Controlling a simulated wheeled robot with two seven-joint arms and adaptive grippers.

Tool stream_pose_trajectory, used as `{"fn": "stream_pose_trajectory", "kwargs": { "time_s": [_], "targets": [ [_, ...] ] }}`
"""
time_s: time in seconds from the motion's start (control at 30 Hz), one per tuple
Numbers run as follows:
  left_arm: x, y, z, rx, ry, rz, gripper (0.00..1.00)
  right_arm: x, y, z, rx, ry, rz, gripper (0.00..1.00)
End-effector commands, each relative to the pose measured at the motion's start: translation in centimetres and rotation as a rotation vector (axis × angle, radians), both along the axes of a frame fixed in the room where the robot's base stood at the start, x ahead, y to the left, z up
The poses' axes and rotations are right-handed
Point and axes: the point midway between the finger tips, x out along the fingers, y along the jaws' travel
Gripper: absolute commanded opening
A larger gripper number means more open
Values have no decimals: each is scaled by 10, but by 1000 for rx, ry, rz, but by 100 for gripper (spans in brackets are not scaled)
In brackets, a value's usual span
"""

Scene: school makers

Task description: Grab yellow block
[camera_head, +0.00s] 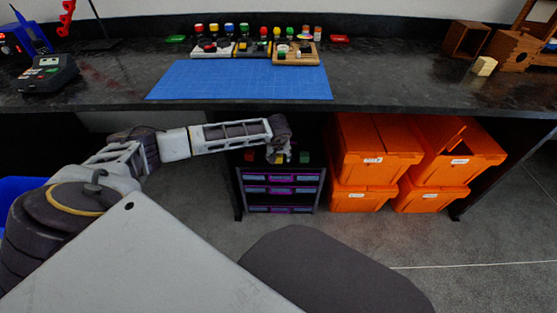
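A black drawer unit (241,184) with purple-edged drawers stands under the counter. On its top are a red block (249,156), a green block (304,157) and, between them, a small yellow block (279,159). My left arm comes in from the left, below the counter's front edge. My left gripper (279,154) points down right at the yellow block and partly hides it. The fingers are too small to tell whether they are open, or whether they touch the block. My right gripper is not in view.
The dark counter (400,80) overhangs the unit. It bears a blue mat (240,80), trays of small coloured items (296,55), and a pale yellowish block (484,66) at right. Orange bins (375,150) are stacked right of the unit. The grey floor (400,235) in front looks clear.

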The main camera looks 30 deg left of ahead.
Motion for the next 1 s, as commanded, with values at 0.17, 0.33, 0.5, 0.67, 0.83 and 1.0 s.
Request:
{"fn": "stream_pose_trajectory", "kwargs": {
  "time_s": [0.17,0.33,0.5,0.67,0.83,1.0],
  "targets": [
    [14,8,-1,1,-1,0,61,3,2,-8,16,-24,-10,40],
    [19,12,0,-1,0,0,61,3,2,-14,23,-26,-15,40],
    [19,12,0,-1,0,0,61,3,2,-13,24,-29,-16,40],
    [19,12,0,0,0,0,61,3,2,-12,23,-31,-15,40],
    [21,13,-6,-1,0,0,61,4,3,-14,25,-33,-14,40],
    [26,16,-21,-1,1,0,61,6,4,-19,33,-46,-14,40]
  ]
}}
